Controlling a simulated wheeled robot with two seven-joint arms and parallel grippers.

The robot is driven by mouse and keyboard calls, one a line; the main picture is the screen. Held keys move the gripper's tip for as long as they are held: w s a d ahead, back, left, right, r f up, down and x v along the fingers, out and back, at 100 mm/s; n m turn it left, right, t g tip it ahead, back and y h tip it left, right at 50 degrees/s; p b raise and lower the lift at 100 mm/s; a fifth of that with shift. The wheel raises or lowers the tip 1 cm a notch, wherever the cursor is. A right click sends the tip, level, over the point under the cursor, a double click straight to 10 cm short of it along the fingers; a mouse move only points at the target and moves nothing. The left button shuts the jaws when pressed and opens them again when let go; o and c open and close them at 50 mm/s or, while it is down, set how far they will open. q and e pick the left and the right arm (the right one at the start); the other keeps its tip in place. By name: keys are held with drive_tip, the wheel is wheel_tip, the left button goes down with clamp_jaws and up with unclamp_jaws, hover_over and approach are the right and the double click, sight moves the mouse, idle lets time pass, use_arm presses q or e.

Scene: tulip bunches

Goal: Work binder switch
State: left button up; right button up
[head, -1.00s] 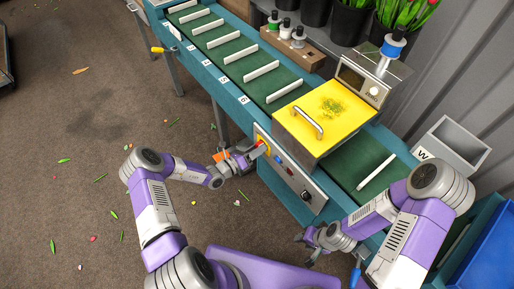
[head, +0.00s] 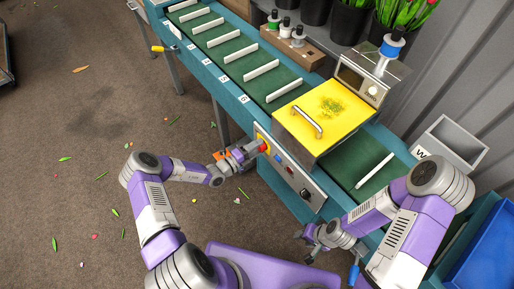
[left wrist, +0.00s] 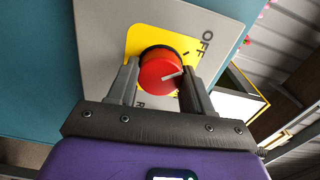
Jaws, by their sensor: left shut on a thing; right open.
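The binder switch is a red rotary knob (left wrist: 160,72) on a yellow plate (left wrist: 140,38) in the left wrist view. Its white mark points right, below the OFF label (left wrist: 207,42) and short of it; a partly hidden label shows at lower left. My left gripper (left wrist: 160,82) has a finger on each side of the knob and is shut on it. In the head view the knob (head: 263,147) is on the control panel (head: 290,170), with my left gripper (head: 250,153) at it. My right gripper (head: 308,241) is open and empty near the machine's lower front.
The yellow binder cover (head: 325,115) with its metal handle sits above the panel. A green conveyor (head: 230,50) with white dividers runs to the upper left. A blue bin (head: 485,250) stands at lower right. The floor at left is open, with scattered petals and leaves.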

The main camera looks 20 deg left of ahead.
use_arm(q)
drive_tip(key=shift+n, duration=0.6)
drive_tip(key=o, duration=1)
drive_tip(key=shift+o, duration=0.2)
drive_tip(key=p+v, duration=0.1)
drive_tip(key=v, duration=0.6)
drive_tip(key=shift+s+a, duration=0.2)
drive_tip(key=shift+s, duration=0.1)
